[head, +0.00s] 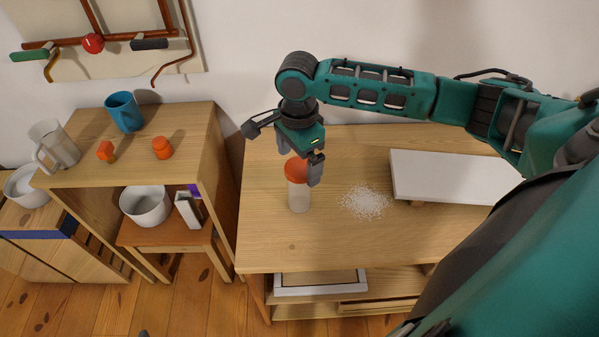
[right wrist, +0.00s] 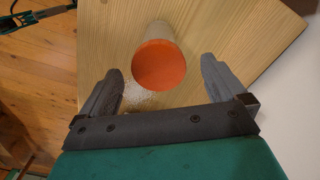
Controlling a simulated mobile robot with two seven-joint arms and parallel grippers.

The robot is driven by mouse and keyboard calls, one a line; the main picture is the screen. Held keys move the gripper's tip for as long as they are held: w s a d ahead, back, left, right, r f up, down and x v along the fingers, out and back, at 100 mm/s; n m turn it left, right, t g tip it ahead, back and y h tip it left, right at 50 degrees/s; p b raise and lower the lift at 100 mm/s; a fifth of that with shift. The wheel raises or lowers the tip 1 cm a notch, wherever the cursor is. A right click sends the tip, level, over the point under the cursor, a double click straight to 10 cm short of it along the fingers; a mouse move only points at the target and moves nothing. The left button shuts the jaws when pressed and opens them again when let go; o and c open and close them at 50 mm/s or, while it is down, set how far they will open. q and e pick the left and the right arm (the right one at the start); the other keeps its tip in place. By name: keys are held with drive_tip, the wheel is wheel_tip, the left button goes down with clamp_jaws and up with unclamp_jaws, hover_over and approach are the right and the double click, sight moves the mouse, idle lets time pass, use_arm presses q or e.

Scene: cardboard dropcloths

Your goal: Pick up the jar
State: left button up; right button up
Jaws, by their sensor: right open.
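The jar (head: 299,194) has a clear or whitish body and an orange-red lid, and stands upright on the wooden table. My right gripper (head: 301,169) is open above the jar's lid, with a finger on either side of the lid in the head view. In the right wrist view the orange lid (right wrist: 159,65) lies between and beyond the two open fingertips of the right gripper (right wrist: 162,80). I see no contact between the fingers and the jar. My left gripper does not show clearly in either view.
A pile of white grains (head: 367,202) lies on the table (head: 330,245) right of the jar. A white raised board (head: 450,176) stands farther right.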

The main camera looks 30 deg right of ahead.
sight(299, 167)
wheel_tip(299, 167, down, 3)
drive_tip(key=shift+s+f+b, duration=0.1)
drive_tip(key=shift+f+b, duration=0.1)
drive_tip(key=shift+b, duration=0.1)
drive_tip(key=c, duration=1.5)
